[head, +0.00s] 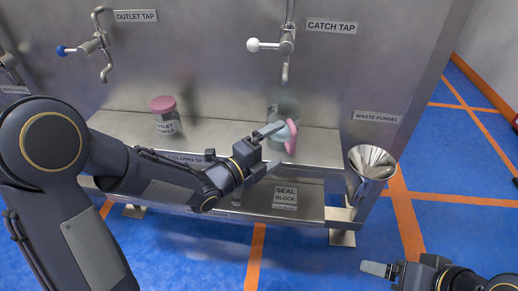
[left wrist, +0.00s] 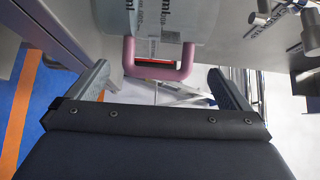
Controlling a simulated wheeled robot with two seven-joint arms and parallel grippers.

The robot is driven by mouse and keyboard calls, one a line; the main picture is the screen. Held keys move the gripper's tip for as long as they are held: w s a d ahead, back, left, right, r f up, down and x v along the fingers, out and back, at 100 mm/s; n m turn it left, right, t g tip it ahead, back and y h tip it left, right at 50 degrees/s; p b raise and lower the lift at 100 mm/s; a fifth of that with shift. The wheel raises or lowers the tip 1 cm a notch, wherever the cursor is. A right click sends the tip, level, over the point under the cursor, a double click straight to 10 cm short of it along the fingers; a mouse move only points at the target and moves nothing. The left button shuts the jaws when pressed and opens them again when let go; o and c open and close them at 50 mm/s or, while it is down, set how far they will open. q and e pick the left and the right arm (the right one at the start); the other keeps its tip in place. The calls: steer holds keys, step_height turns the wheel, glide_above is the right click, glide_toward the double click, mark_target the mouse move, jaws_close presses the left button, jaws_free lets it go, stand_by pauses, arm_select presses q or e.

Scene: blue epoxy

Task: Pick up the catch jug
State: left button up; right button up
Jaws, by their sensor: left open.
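The catch jug (head: 283,108) is a clear vessel with a pink handle (head: 291,138), on the steel shelf below the catch tap (head: 285,45). My left gripper (head: 279,145) is open at the handle, which faces it. In the left wrist view the pink handle (left wrist: 158,72) lies between the two spread fingers (left wrist: 157,80), with gaps on both sides. The jug's labelled body (left wrist: 165,20) is beyond it. My right gripper (head: 374,268) is at the lower right, far from the jug; whether its fingers are apart is unclear.
A pink-lidded outlet bottle (head: 166,118) stands left on the shelf (head: 225,133). A steel waste funnel (head: 371,162) is to the right. A seal block label (head: 285,195) shows below the shelf.

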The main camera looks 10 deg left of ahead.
mark_target(295, 134)
arm_select(q)
steer(key=p+x, duration=0.1)
steer(key=x, duration=0.6)
steer(key=shift+w+d, duration=0.25)
steer(key=shift+w, duration=0.05)
steer(key=shift+f, duration=0.1)
steer(key=c, duration=1.2)
steer(key=shift+c, duration=0.4)
